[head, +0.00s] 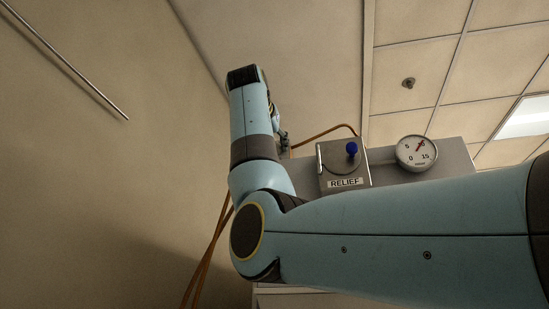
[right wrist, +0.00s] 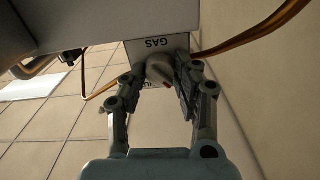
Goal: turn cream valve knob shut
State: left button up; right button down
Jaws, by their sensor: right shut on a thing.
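The cream valve knob (right wrist: 159,68) is at the centre of the right wrist view, on the front of a box labelled GAS (right wrist: 152,46). It looks greyish in shadow and bears a small reddish mark. My right gripper (right wrist: 160,76) is shut on the knob, with one finger on each side of it. In the head view my right arm comes in from the right and hides the knob; only a bit of the right gripper (head: 283,138) shows beside the wrist. My left gripper is in neither view.
A box labelled RELIEF (head: 330,160) with a blue knob (head: 351,148) stands right of my wrist. A round dial gauge (head: 417,153) is beside it on a grey panel. Orange-brown tubes (right wrist: 265,28) run near the GAS box. A bare wall is at left.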

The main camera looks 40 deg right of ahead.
jog(key=shift+f+m, duration=0.2)
jog(key=shift+m, duration=8.2)
jog(key=c, duration=1)
grip_release()
jog(key=shift+s, duration=0.15)
jog(key=v, duration=0.8)
